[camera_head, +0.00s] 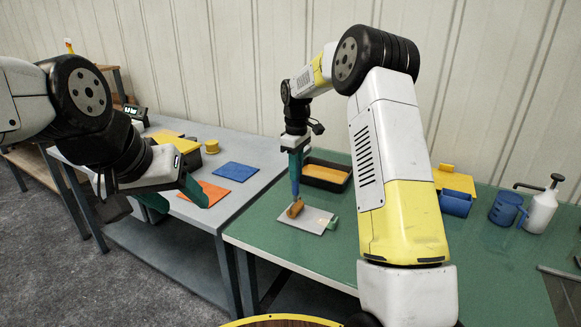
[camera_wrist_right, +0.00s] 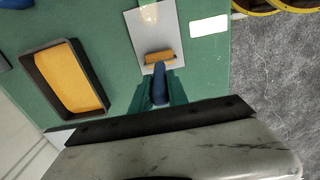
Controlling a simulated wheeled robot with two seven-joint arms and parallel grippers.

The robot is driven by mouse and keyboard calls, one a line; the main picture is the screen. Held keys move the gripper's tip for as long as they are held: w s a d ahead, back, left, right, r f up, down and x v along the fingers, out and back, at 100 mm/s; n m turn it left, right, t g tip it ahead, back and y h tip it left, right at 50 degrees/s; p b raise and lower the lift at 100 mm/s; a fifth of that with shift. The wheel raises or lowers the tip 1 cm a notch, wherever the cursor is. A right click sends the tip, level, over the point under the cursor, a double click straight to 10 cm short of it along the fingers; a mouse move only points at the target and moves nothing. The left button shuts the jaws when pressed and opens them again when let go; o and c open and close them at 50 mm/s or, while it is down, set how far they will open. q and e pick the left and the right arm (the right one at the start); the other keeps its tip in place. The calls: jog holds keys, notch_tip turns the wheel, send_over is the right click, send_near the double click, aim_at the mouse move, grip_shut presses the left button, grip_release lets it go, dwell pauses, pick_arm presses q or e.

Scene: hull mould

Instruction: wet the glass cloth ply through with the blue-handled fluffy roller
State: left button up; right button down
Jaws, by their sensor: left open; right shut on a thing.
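The blue-handled roller (camera_head: 295,209) has a fluffy orange-yellow sleeve, which also shows in the right wrist view (camera_wrist_right: 160,58). My right gripper (camera_head: 296,172) is shut on its blue handle (camera_wrist_right: 159,85), holding it upright from above. The sleeve is at one end of a pale grey rectangular sheet (camera_head: 312,222), apparently the glass cloth ply, and seems to touch it. The sheet lies flat on the green table and shows in the wrist view (camera_wrist_right: 148,30). I cannot tell how wet it is. My left gripper (camera_head: 178,203) is open and empty by the grey table.
A black tray (camera_head: 348,183) of orange liquid stands behind the sheet. Orange (camera_head: 204,192) and blue (camera_head: 235,171) squares lie on the grey table (camera_head: 225,205). A white card (camera_wrist_right: 209,26) lies near the green table's edge.

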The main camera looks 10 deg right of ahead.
dwell(0.4)
jog(key=s, duration=0.2)
jog(key=s+r, duration=0.1)
jog(key=s+d, duration=0.1)
jog(key=s, duration=0.1)
jog(key=shift+s+r, duration=0.25)
jog(key=shift+s, duration=0.05)
dwell(0.3)
jog(key=shift+f, duration=0.75)
dwell(0.5)
